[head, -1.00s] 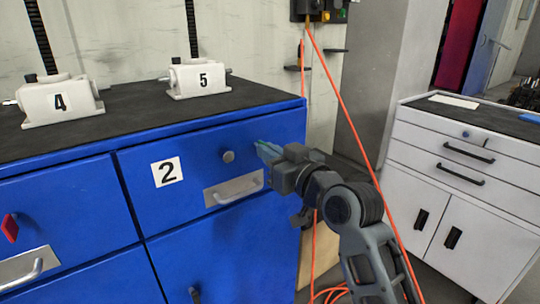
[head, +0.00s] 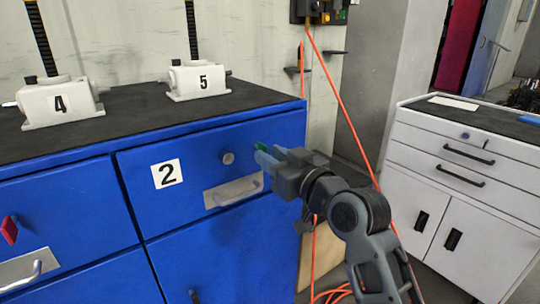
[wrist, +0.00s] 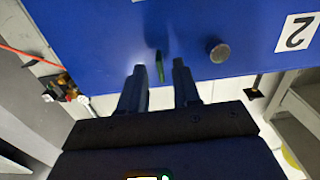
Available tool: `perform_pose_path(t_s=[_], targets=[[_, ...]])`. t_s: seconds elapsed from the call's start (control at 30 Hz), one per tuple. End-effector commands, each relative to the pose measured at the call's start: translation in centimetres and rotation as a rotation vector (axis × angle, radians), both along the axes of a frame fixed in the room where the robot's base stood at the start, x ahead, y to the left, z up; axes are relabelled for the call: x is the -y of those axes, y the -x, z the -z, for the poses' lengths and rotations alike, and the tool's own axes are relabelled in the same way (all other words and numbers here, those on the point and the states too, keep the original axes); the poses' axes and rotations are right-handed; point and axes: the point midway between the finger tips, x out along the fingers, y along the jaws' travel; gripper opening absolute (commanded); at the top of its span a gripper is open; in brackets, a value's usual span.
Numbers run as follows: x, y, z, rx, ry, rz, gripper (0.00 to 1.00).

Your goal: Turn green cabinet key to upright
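The green key (head: 262,147) sits on the blue drawer front marked 2 (head: 195,160), near its right end. In the wrist view the key (wrist: 160,66) shows as a narrow green piece, roughly vertical in the picture with a slight tilt. My gripper (head: 265,158) is at the drawer front, with its fingers pointing at the key. In the wrist view the fingers (wrist: 158,68) are apart, and the key shows in the gap between their tips. I cannot tell whether a finger touches it. The fingers partly hide the key in the head view.
A round knob (head: 228,158) is left of the key, and a metal handle (head: 234,191) is below. A red key (head: 9,230) is on the left drawer. White jacks stand on the blue cabinet. An orange cable (head: 345,100) hangs behind my arm. A white cabinet (head: 470,190) stands right.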

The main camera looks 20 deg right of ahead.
Motion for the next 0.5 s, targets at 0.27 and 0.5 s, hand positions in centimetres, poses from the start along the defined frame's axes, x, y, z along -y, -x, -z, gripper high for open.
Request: perform_pose_path(t_s=[0.27,0.5], targets=[[0.9,4.5,0.1,-0.001,0.0,0.001,0.32],[1.3,6.5,0.0,0.0,0.001,0.001,0.32]])
